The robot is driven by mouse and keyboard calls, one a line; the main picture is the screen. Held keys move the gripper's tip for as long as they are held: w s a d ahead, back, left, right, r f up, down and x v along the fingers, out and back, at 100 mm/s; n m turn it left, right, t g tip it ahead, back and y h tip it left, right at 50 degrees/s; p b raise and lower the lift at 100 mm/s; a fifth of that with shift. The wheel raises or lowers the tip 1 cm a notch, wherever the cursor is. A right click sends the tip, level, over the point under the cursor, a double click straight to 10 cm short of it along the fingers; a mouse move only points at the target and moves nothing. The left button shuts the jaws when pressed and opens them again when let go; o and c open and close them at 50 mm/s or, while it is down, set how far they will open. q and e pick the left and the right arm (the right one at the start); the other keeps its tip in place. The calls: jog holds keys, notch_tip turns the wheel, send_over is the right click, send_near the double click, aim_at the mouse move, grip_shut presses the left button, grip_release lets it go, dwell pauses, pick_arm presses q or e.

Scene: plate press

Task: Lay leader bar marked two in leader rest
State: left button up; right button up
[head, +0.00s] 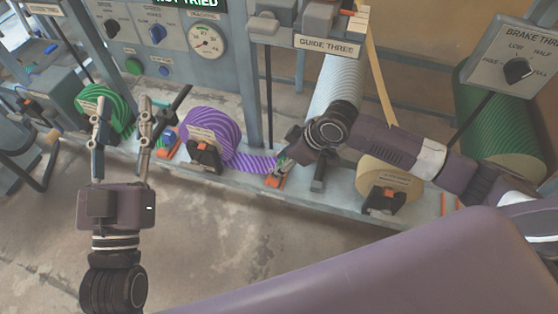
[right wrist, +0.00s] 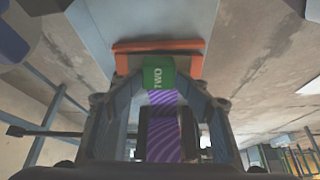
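The leader bar marked two is a green block (right wrist: 159,73) with white TWO lettering, at the end of a purple striped web (right wrist: 163,130). In the right wrist view it lies at an orange rest (right wrist: 158,46) on the pale ledge. Whether it is fully seated I cannot tell. In the head view the web (head: 251,161) runs from the purple roll (head: 212,133) to my right gripper (head: 283,160), beside the orange rest (head: 275,182). My left gripper (head: 123,103) is open and empty, left of the purple roll.
A green striped roll (head: 104,109) is behind my left gripper. A tan roll (head: 391,180) stands on the ledge at the right, a dark green roll (head: 502,125) beyond. A control panel (head: 160,37) and the GUIDE THREE unit (head: 327,46) stand above. The floor (head: 217,230) in front is clear.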

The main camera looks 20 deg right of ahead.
jog(key=v, duration=1.2)
